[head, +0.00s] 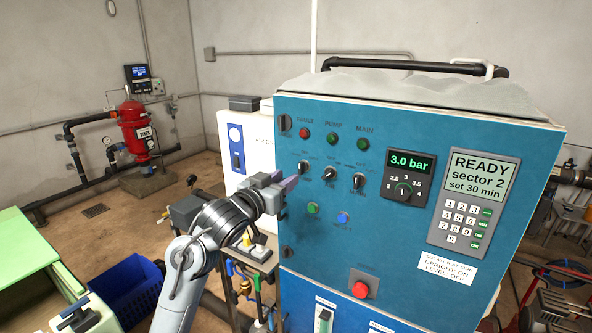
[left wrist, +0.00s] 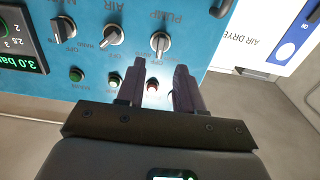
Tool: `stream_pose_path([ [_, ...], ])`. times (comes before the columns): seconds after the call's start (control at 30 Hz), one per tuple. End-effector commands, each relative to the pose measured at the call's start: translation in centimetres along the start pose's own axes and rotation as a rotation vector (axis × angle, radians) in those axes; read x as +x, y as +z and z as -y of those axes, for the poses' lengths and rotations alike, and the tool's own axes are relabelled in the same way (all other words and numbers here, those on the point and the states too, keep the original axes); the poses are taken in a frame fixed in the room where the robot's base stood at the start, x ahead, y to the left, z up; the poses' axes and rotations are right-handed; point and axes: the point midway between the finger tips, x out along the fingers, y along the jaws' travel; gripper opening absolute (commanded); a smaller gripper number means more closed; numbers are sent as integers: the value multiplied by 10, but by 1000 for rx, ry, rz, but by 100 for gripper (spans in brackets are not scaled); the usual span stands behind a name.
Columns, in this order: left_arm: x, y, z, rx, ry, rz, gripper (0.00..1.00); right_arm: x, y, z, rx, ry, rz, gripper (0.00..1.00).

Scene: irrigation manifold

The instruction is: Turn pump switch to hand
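The pump switch (head: 303,167) is the leftmost of three black-and-silver rotary knobs on the blue control panel. It also shows in the left wrist view (left wrist: 160,42), upside down, with the PUMP label (left wrist: 165,16) beside it. Its grip bar looks roughly upright; I cannot read its exact setting. My left gripper (head: 284,183) is in front of the panel, just left of and below the switch. In the left wrist view its purple fingers (left wrist: 160,72) are apart and empty, with the red lamp (left wrist: 152,85) showing between them. My right gripper is not in view.
Two similar knobs, the middle one (head: 329,173) and the right one (head: 358,182), sit close by. Below are a green button (head: 313,208), a blue button (head: 343,217) and a red button (head: 360,289). The pressure dial (head: 403,190) and keypad (head: 461,222) are farther right.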

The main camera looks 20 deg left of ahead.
Motion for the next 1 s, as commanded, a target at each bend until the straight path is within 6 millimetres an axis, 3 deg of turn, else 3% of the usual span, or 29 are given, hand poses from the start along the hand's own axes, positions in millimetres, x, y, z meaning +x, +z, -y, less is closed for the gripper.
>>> stream_pose_path([
  [0.2, 35, -2, 0, -1, -1, 1, 36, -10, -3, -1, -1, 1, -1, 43],
  [0.4, 54, -1, 0, 0, 0, 1, 36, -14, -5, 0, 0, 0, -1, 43],
  [0.87, 63, 0, 0, 0, -1, 0, 36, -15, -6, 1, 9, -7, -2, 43],
  [1.0, 62, 0, 0, 0, -1, 0, 18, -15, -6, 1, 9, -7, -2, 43],
])
